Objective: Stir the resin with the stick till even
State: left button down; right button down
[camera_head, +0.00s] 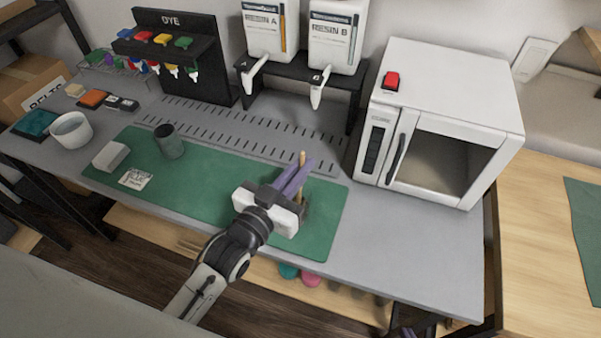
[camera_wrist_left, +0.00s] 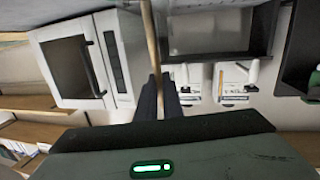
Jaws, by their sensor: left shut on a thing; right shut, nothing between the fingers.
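My left gripper (camera_head: 301,170) is shut on a thin wooden stick (camera_head: 302,158) over the right part of the green mat. The stick stands roughly upright between the purple fingers, and its lower end is partly hidden by the gripper. In the left wrist view the stick (camera_wrist_left: 151,38) runs up from between the dark fingers (camera_wrist_left: 158,95). A dark grey cup (camera_head: 170,146) stands on the mat, well left of the gripper; its contents cannot be made out. Only a small purple bit of my right gripper (camera_head: 406,332) shows at the bottom edge.
Resin dispensers A (camera_head: 262,38) and B (camera_head: 334,45) stand behind, with a dye rack (camera_head: 180,50) left of them. A white oven (camera_head: 440,110) stands right. A white block (camera_head: 111,155) and a card (camera_head: 135,178) lie on the green mat (camera_head: 215,175). A white tub (camera_head: 71,132) stands further left.

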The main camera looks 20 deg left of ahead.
pick_arm(q)
jog(key=shift+w+r, duration=0.2)
jog(key=shift+r, duration=0.7)
jog(key=shift+w+r, duration=0.15)
jog(key=shift+r, duration=0.75)
jog(key=shift+w+r, duration=0.2)
jog(key=shift+r, duration=0.7)
jog(key=shift+r, duration=2.5)
jog(key=shift+s, duration=0.1)
